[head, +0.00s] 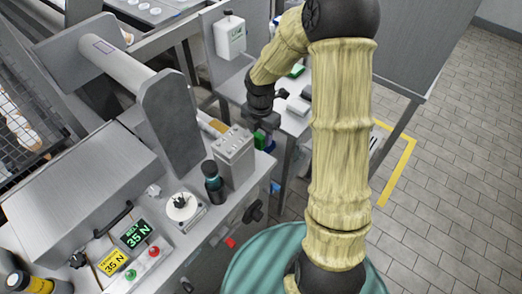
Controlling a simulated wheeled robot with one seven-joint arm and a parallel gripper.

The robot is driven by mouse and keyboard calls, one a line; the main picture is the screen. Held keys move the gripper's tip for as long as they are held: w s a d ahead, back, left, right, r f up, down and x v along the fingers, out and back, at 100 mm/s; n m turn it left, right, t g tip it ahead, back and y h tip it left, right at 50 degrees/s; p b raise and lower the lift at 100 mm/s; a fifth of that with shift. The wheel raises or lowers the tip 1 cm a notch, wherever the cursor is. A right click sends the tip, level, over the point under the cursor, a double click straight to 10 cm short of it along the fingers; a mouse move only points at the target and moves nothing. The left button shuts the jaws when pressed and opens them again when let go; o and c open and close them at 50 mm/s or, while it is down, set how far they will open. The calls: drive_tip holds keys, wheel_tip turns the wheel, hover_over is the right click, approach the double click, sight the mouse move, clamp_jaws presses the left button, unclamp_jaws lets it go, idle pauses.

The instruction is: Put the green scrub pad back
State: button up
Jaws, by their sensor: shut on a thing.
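My gripper (265,123) is shut, just right of a grey box on the left machine. Right below its fingers is a small green piece, which looks like the green scrub pad (260,141) held in the jaws. Most of it is hidden by the gripper and the box. Another green item (296,70) lies further back on the grey side table, partly behind my arm; I cannot tell exactly what it is.
A white dispenser (229,36) hangs behind.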

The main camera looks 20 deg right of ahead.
hover_over(261, 157)
wheel_tip(261, 157, down, 4)
drive_tip(key=shift+f, duration=0.15)
drive_tip(key=shift+d, duration=0.15)
drive_tip(key=shift+f, duration=1.9)
drive_tip(key=shift+f, duration=0.15)
drive_tip(key=o, duration=1)
